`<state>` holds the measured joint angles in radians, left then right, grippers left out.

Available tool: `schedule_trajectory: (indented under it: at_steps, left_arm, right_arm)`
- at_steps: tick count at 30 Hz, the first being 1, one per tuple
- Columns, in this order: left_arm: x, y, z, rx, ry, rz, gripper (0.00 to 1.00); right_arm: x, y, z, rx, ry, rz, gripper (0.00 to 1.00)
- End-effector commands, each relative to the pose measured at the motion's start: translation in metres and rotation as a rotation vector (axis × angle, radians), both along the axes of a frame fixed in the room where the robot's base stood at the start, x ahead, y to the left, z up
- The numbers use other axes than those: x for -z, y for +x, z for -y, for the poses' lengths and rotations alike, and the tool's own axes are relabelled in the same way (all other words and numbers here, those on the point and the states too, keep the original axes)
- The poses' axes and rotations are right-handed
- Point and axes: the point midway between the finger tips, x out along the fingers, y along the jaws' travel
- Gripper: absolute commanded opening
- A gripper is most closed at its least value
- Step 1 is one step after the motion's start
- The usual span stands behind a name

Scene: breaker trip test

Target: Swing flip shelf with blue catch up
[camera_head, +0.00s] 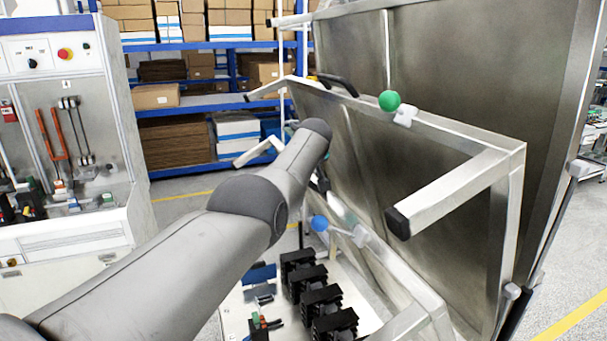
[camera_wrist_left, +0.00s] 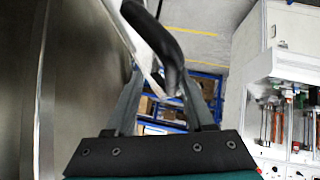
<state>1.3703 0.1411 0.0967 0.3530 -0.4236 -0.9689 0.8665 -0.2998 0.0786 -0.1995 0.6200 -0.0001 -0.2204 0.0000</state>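The flip shelf with the blue catch (camera_head: 319,223) is the lower metal frame (camera_head: 392,268), tilted steeply in the head view and partly hidden by my left arm. Above it stands another raised metal shelf (camera_head: 440,165) with a green catch (camera_head: 389,100). My left arm reaches across to the shelves, and its gripper is mostly hidden behind the arm in the head view. In the left wrist view, the left gripper (camera_wrist_left: 162,80) has its fingers apart, with a curved black handle (camera_wrist_left: 158,42) between or just in front of the tips. Firm contact cannot be made out. My right gripper is not visible.
Several black breaker units (camera_head: 318,295) stand on the light bench surface below the shelves. A large metal panel (camera_head: 470,70) rises at the right. A test cabinet (camera_head: 70,150) stands at the left, and blue racks with boxes (camera_head: 205,100) are behind.

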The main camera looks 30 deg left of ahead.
Motion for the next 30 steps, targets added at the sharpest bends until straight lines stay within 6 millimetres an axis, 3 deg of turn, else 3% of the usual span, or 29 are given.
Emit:
schedule_trajectory:
  at_steps: [14, 30]
  left_arm:
    - [0.001, -0.001, -0.001, -0.003, 0.003, -0.004, 0.50]
    - [-0.014, -0.015, 0.007, -0.003, 0.003, -0.006, 0.50]
  right_arm:
    - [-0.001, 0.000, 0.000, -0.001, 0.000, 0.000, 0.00]
    - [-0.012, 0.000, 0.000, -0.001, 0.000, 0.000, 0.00]
